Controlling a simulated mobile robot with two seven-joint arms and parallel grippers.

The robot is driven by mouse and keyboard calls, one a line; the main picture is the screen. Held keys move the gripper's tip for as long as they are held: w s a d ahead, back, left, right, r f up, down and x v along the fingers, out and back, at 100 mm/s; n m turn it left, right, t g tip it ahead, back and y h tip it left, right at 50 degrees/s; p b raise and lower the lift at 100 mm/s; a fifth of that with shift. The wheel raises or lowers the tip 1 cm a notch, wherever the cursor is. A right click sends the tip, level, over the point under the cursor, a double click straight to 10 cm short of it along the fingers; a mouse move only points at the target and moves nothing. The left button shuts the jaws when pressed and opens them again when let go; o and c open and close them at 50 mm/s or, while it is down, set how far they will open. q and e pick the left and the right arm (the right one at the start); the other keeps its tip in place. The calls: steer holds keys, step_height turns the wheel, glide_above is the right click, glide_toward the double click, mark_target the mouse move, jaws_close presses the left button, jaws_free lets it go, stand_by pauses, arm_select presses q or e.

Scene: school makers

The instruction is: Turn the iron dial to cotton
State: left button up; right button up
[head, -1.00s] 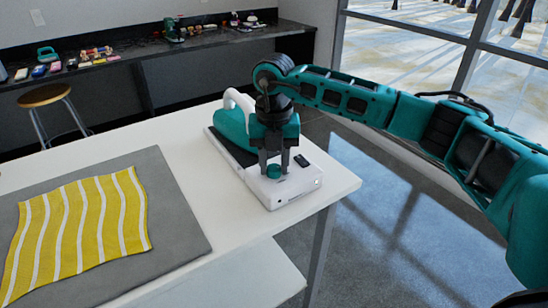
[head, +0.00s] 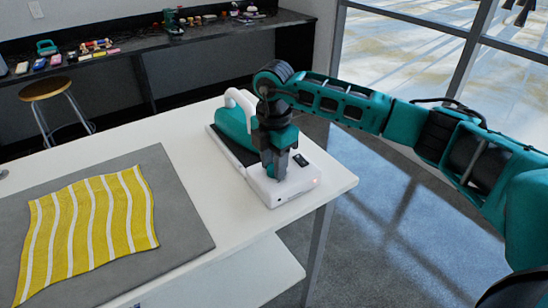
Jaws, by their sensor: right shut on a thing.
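The iron (head: 233,122) is teal with a white handle and rests on a white base (head: 296,188) near the table's right corner. The dial sits on top of the front of this base; my right gripper's fingers now hide most of it. My right gripper (head: 276,171) points down at the dial from above and is shut on it. The dial's markings are too small to read, so its setting cannot be told. My left gripper is not in view.
A small black panel (head: 300,160) lies on the base beside the gripper. A yellow striped cloth (head: 90,232) lies on a grey mat (head: 180,226) at left. The white table (head: 200,182) is bare between mat and base. A stool (head: 46,89) stands behind.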

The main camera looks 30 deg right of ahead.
steer(key=shift+r+m, duration=0.1)
steer(key=shift+m, duration=0.6)
steer(key=o, duration=1)
steer(key=shift+o, duration=0.2)
step_height(320, 180, up, 13)
